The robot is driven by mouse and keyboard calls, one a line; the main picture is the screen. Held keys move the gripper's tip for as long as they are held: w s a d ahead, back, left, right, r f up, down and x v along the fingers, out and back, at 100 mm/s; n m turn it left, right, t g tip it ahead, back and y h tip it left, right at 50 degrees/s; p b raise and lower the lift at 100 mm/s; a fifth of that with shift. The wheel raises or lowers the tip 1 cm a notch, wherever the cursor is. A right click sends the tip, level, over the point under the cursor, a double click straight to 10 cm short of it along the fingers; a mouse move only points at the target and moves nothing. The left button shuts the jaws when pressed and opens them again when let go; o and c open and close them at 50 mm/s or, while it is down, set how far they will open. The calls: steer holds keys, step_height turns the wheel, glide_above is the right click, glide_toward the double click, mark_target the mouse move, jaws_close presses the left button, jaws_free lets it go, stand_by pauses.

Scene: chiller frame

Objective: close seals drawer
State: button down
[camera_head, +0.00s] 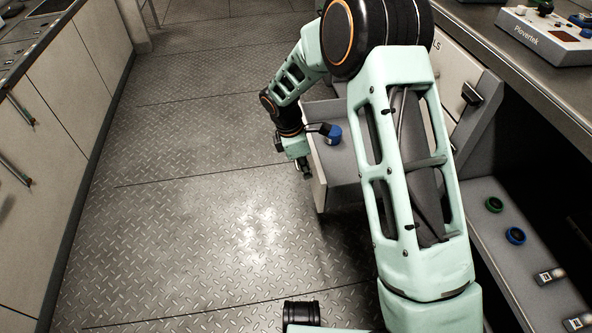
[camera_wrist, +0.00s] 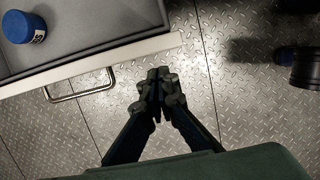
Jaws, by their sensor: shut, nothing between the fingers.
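An open drawer stands out from the right-hand cabinet. Its pale front (camera_head: 317,181) shows in the head view, partly behind my arm. In the wrist view its grey inside, white front edge (camera_wrist: 110,59) and metal bar handle (camera_wrist: 83,94) show at the upper left. A blue-lidded jar (camera_head: 334,134) is inside the drawer; it also shows in the wrist view (camera_wrist: 24,27). My gripper (camera_head: 304,168) is just outside the drawer front. In the wrist view my gripper (camera_wrist: 159,78) is shut and empty, right of the handle and apart from it.
A pale panel (camera_head: 448,62) with a partly hidden label ending in "LS" is beyond my arm. Cabinets (camera_head: 58,100) line the left. The metal floor (camera_head: 200,190) between is clear.

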steer(key=shift+w+d, duration=0.2)
steer(key=shift+d, duration=0.45)
steer(key=shift+w+d, duration=0.1)
steer(key=shift+d, duration=0.45)
steer(key=w+d+p, duration=0.2)
steer(key=w+d, duration=0.1)
steer(key=d, duration=0.7)
steer(key=w+d+p, duration=0.2)
steer(key=d+p, duration=0.1)
steer(key=d, duration=0.7)
steer(key=w+d+p, duration=0.3)
steer(key=d, duration=0.7)
steer(key=shift+w, duration=0.3)
